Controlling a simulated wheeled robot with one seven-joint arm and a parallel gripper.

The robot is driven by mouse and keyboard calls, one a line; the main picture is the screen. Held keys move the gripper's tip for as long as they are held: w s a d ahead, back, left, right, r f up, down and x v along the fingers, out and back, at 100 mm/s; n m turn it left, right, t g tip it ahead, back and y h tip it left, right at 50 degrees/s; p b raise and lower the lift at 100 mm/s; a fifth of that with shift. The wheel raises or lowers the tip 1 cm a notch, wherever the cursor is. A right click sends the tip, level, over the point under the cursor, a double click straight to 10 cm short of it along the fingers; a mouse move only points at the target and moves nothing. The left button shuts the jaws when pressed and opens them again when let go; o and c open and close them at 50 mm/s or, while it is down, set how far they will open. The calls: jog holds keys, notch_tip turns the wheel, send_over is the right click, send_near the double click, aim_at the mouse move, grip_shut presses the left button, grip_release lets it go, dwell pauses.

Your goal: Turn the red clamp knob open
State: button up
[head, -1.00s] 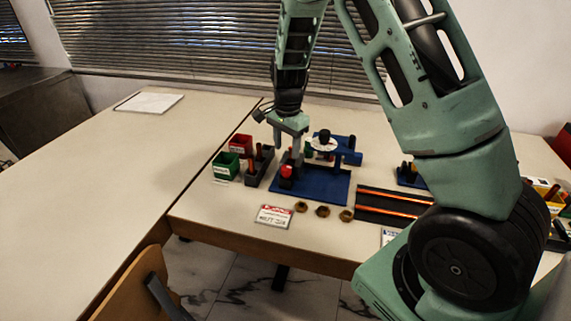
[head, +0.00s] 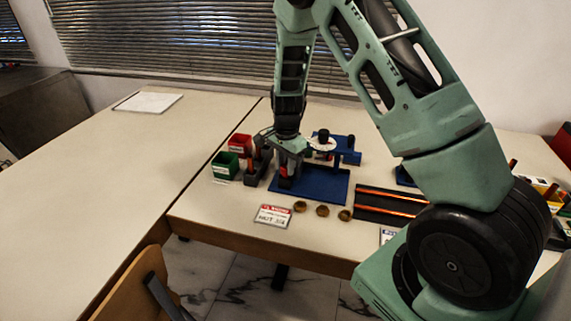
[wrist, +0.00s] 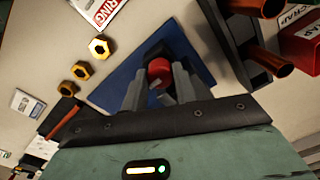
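The red clamp knob (wrist: 159,69) shows in the wrist view between the two fingertips of my gripper (wrist: 160,82). The fingers stand apart on either side of it; I cannot tell whether they touch it. In the head view my gripper (head: 287,168) points down at the left part of the blue base plate (head: 322,186), and the knob is mostly hidden behind the fingers. The blue plate also shows in the wrist view (wrist: 118,86). A white dial gauge (head: 323,144) stands on the rig behind and right of my gripper.
Red (head: 240,143) and green (head: 226,164) bins and a dark rack (head: 258,170) stand left of the plate. In front lie a red-and-white sign (head: 272,215) and brass nuts (head: 322,211). A dark tray with orange rods (head: 392,205) lies to the right. The left table is mostly clear.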

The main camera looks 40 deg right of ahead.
jog(key=shift+n, duration=0.4)
jog(key=n, duration=0.4)
jog(key=shift+d, duration=0.1)
jog(key=n, duration=0.4)
jog(key=shift+n, duration=0.3)
jog(key=n, duration=0.4)
jog(key=shift+r, duration=0.1)
jog(key=shift+n, duration=2.2)
jog(key=shift+p, duration=0.3)
jog(key=o, duration=1)
jog(key=shift+d, duration=0.1)
